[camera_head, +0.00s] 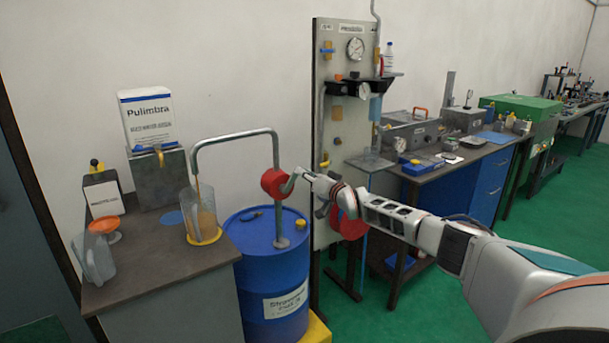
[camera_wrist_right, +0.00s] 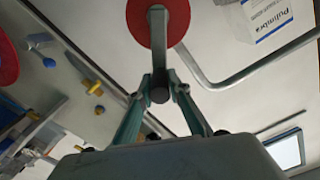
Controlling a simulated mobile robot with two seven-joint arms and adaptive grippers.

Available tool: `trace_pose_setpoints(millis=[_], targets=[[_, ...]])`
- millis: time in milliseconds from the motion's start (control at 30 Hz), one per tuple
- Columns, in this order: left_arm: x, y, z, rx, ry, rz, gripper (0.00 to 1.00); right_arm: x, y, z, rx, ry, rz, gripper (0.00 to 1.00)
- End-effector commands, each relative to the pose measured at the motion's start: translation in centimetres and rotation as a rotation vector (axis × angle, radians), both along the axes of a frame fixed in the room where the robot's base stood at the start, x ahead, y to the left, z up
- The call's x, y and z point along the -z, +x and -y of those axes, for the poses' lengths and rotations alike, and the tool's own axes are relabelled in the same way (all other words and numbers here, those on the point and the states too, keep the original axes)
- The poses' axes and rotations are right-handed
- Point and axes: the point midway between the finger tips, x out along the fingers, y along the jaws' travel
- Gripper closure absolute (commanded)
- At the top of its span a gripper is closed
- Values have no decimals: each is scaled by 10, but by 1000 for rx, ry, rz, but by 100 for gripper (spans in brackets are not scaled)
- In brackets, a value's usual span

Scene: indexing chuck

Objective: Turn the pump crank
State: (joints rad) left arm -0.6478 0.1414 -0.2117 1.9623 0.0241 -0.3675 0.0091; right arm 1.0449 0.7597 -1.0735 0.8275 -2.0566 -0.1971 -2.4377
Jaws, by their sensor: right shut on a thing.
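The red pump (camera_head: 272,184) sits on a grey pipe above the blue drum (camera_head: 262,262). Its bent outlet pipe (camera_head: 235,135) arches left to a clear jug (camera_head: 203,212) on the counter. My right gripper (camera_head: 294,178) is at the pump's right side. In the right wrist view, its two fingers (camera_wrist_right: 160,92) are closed around the dark end of the crank handle (camera_wrist_right: 158,88). The grey crank arm (camera_wrist_right: 157,25) runs from there to the red pump body (camera_wrist_right: 177,20). In the head view my gripper partly hides the crank. My left gripper is not in view.
The counter (camera_head: 160,268) at left holds a second clear jug (camera_head: 97,258), an orange funnel (camera_head: 104,225) and a white-blue box (camera_head: 147,118). A gauge panel (camera_head: 345,120) stands close behind my right arm, with a red round part (camera_head: 352,225) low on it. Workbenches line the right wall.

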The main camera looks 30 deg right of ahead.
Motion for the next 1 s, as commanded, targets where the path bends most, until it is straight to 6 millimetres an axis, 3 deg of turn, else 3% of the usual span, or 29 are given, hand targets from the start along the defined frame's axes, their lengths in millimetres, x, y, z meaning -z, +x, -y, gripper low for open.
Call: trace_pose_setpoints(millis=[33,733,767,800,1000], targets=[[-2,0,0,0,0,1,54,-7,1,0,0,-19,9,100],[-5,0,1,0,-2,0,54,-8,1,0,-3,-87,10,100],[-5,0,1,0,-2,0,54,-8,1,0,-3,-87,10,77],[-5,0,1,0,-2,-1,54,-8,1,0,-2,-87,10,67],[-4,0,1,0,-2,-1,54,-6,1,0,-2,-87,6,66]])
